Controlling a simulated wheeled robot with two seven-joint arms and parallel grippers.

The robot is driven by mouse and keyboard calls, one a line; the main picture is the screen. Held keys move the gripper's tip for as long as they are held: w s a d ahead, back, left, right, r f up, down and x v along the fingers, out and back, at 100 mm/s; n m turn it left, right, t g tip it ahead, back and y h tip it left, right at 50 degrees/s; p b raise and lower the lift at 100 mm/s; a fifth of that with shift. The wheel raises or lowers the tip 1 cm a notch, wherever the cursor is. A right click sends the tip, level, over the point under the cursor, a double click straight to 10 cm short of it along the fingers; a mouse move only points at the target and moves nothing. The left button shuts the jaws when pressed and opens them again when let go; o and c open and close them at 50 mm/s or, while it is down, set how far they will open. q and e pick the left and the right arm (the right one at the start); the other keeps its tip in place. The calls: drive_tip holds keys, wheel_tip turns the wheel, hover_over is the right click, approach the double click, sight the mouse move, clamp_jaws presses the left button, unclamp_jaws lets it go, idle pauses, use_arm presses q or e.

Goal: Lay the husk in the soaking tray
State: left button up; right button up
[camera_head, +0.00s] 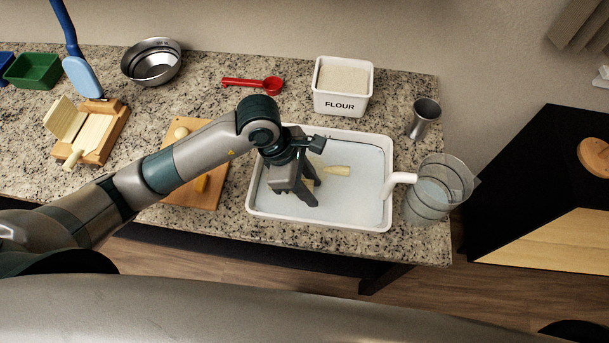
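The soaking tray (320,221) is a white rectangular tray with pale bluish water, near the counter's front edge. A small pale yellow husk (338,170) lies in it, right of the middle. My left gripper (315,193) reaches down over the tray from the left, its two dark fingers apart. The husk shows just beyond and to the right of the fingers, with nothing visible between them. Whether a finger touches the husk or the tray floor is hard to tell. My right gripper is out of view.
A clear pitcher (424,205) stands close at the tray's right, its handle over the rim. A cutting board (205,198), wooden press (97,140) and steel bowl (152,63) are left.

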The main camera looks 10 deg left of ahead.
use_arm(q)
drive_tip(key=shift+r, duration=0.15)
drive_tip(key=shift+a+r+b, duration=0.15)
drive_tip(key=shift+r+b, duration=0.1)
drive_tip(key=shift+b, duration=0.05)
drive_tip(key=b+v, duration=0.3)
drive_tip(key=v, duration=0.7)
drive_tip(key=shift+r, duration=0.15)
drive_tip(key=shift+a+r, duration=0.2)
drive_tip(key=shift+r, duration=0.25)
